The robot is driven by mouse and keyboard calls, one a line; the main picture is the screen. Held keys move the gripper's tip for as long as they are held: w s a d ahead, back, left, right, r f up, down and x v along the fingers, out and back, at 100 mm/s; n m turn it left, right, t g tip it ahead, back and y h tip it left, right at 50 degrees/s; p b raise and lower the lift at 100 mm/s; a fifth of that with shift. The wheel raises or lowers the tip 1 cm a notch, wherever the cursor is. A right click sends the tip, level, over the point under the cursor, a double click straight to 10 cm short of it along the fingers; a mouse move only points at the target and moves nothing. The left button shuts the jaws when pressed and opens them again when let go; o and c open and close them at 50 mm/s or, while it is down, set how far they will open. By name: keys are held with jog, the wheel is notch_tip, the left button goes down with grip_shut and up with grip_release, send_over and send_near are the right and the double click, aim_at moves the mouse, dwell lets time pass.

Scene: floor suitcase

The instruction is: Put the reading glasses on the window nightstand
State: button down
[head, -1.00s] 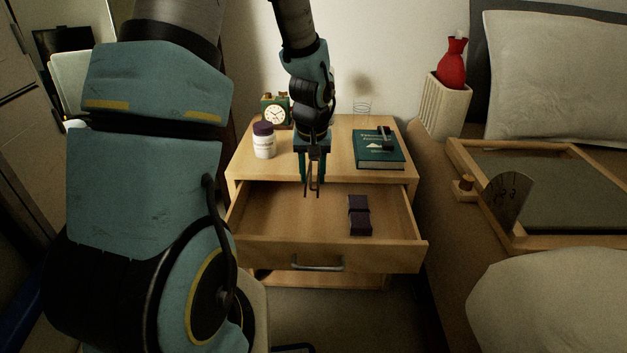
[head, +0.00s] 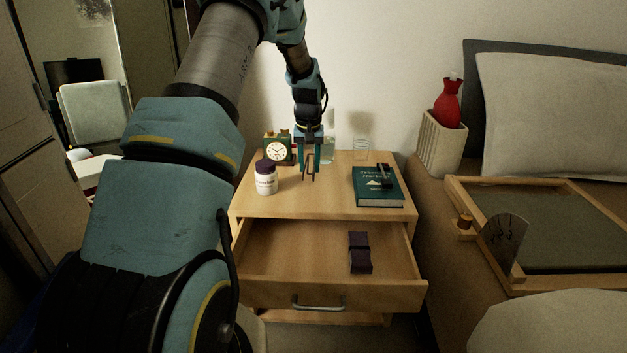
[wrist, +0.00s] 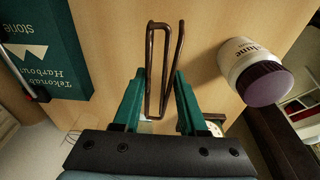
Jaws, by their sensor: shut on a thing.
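My gripper (head: 310,168) is shut on the reading glasses (wrist: 151,75), a thin brown wire frame that looks folded. In the wrist view the glasses reach out past the green fingers. In the head view they are a small dark outline (head: 309,178) below the fingertips. They appear in front of the wooden top of a nightstand (head: 305,203); whether they touch it I cannot tell. It is the only nightstand in view, and no window shows.
On the top stand a white jar with a purple lid (head: 265,180), a clock (head: 277,150) and a green book (head: 378,187) bearing a dark object. The open drawer (head: 290,255) holds a dark purple item (head: 360,253). The middle of the top is clear.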

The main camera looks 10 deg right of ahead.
aim_at(310, 191)
jog(key=shift+f, duration=2.95)
jog(key=shift+f, duration=0.1)
jog(key=shift+c, duration=2.3)
grip_release()
